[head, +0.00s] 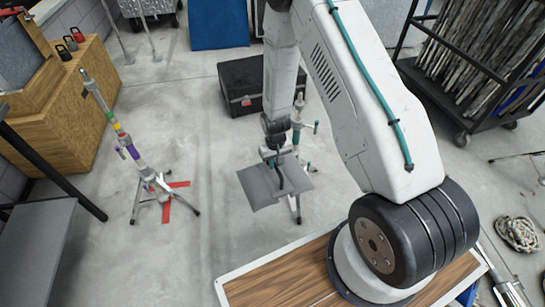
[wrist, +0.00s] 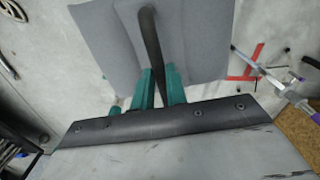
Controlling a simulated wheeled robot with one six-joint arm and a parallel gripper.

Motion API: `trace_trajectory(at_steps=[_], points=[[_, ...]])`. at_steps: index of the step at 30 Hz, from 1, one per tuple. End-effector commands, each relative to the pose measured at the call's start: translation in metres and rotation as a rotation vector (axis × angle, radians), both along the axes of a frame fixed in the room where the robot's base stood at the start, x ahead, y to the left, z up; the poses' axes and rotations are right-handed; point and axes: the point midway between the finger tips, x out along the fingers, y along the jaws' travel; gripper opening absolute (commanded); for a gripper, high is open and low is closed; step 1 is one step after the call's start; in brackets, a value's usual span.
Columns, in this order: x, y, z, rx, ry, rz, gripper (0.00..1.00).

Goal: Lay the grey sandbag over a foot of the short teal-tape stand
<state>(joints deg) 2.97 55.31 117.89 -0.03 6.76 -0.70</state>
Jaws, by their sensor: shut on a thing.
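The grey sandbag (head: 258,186) hangs by its black strap from my gripper (head: 278,160), its two flaps spread out. In the wrist view the sandbag (wrist: 200,45) fills the top middle, and the teal fingers of my gripper (wrist: 160,88) are shut on its dark strap. The short stand (head: 298,122) is upright just behind and to the right of the gripper in the head view. One of its feet (head: 298,210) shows past the sandbag's right edge; its other legs are mostly hidden. I cannot tell whether the sandbag touches a foot.
A taller stand (head: 127,148) with several tape colours stands at left over a red tape mark (head: 180,207). A black case (head: 240,82) lies behind the short stand. A wooden box (head: 70,105) is at left, a cart (head: 480,60) at right. Floor between the stands is clear.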

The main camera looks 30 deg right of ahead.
Motion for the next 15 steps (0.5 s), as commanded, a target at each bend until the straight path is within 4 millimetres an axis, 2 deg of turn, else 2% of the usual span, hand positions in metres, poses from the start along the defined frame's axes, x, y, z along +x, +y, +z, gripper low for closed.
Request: trace_trajectory(at_steps=[8,15], points=[[-0.019,-0.049,-0.079,0.0,0.003,-0.079,0.0],[-0.049,-0.085,-0.146,0.001,0.003,-0.145,0.0]])
